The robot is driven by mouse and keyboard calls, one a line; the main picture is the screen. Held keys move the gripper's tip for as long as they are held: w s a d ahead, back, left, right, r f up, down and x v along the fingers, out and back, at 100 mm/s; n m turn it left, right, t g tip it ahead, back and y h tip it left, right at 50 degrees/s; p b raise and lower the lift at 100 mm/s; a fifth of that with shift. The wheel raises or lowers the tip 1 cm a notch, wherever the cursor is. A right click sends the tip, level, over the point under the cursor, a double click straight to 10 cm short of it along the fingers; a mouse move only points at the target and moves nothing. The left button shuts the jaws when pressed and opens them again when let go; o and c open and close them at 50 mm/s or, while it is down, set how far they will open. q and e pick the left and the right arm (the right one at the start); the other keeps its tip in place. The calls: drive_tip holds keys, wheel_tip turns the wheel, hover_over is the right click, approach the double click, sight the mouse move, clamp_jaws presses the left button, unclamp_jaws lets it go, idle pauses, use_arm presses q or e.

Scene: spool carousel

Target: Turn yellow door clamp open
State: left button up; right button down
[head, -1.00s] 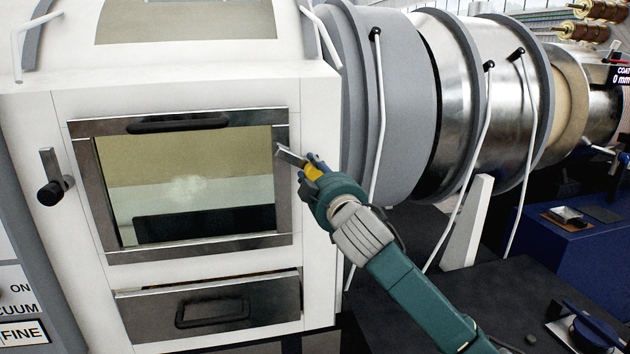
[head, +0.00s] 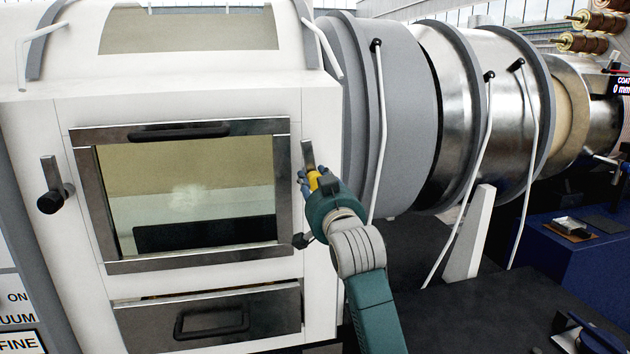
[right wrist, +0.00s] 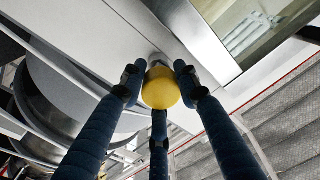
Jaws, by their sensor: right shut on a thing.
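The yellow door clamp (head: 313,181) is on the white front, just right of the glass door (head: 282,190). Its metal bar (head: 308,154) stands close to upright, clear of the door frame. My right gripper (head: 312,184) is shut on the yellow knob. In the right wrist view the rounded yellow knob (right wrist: 160,88) sits between my blue fingers (right wrist: 158,100). The fingers hide part of the knob in the head view. My left gripper is not in view.
A black-knobbed clamp (head: 52,200) is left of the door, its bar upright. A drawer (head: 210,318) with a handle lies below. The large metal cylinder (head: 462,95) extends to the right, with white rods beside it.

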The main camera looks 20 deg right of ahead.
drive_tip(key=shift+w+a+f+m, duration=0.1)
drive_tip(key=shift+f+m, duration=0.3)
drive_tip(key=shift+m, duration=0.5)
drive_tip(key=c, duration=1.3)
unclamp_jaws()
drive_tip(key=shift+o, duration=0.2)
drive_tip(key=shift+r, duration=0.15)
drive_tip(key=shift+r, duration=0.1)
drive_tip(key=s+a, duration=0.1)
drive_tip(key=s, duration=1.1)
drive_tip(key=shift+f, duration=0.45)
